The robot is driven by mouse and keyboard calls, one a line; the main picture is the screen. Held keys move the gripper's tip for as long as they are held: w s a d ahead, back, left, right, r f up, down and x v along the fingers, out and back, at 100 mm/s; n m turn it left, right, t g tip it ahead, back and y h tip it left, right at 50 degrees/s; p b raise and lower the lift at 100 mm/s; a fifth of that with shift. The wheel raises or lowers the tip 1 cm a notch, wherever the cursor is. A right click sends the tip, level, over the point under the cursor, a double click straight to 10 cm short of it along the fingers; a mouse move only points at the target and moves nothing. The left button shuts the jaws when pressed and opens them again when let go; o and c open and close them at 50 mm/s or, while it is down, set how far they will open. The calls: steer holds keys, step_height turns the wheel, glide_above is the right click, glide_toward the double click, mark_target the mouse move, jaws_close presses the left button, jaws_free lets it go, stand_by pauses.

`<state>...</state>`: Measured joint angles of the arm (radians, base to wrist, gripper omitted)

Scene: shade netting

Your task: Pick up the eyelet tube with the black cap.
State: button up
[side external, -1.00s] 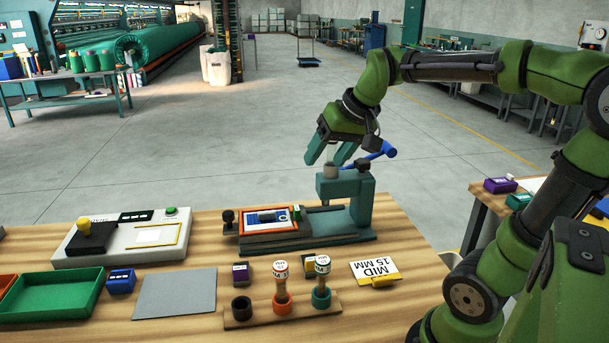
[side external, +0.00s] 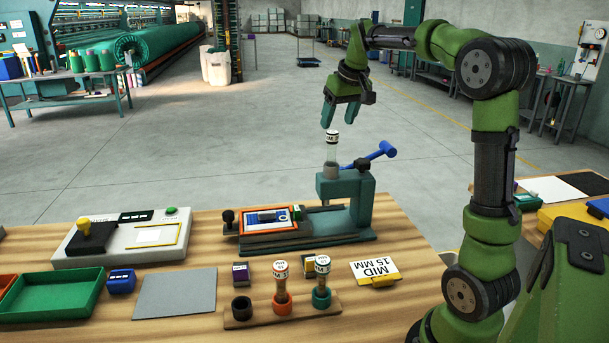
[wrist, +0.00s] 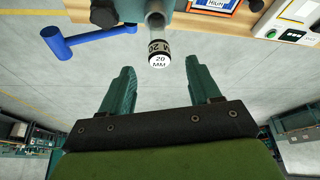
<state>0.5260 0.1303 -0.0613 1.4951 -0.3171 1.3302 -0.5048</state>
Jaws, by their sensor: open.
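A clear tube with a black-banded cap (side external: 332,138) stands upright in the grey holder on top of the teal press (side external: 345,188). In the wrist view the cap (wrist: 158,52) is black-sided with a white top reading 20 MM. My gripper (side external: 338,118) is open and empty, just above the cap, pointing down. In the wrist view the cap is ahead of the gap between my fingertips (wrist: 162,72), not touching either. Two more capped tubes stand in the wooden rack, one red-banded (side external: 282,270) and one dark-banded (side external: 322,265); the latter's exact cap colour is unclear.
The press's blue lever (side external: 375,157) sticks out right of the tube; it also shows in the wrist view (wrist: 88,40). The rack (side external: 245,318) has an empty black socket at its left. A green tray (side external: 55,298) and grey mat (side external: 176,296) lie left.

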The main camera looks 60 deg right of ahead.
mark_target(330, 142)
steer(key=x, duration=0.9)
steer(key=shift+d, duration=0.15)
steer(key=shift+r, duration=0.1)
steer(key=shift+c, duration=0.3)
steer(key=c, duration=1)
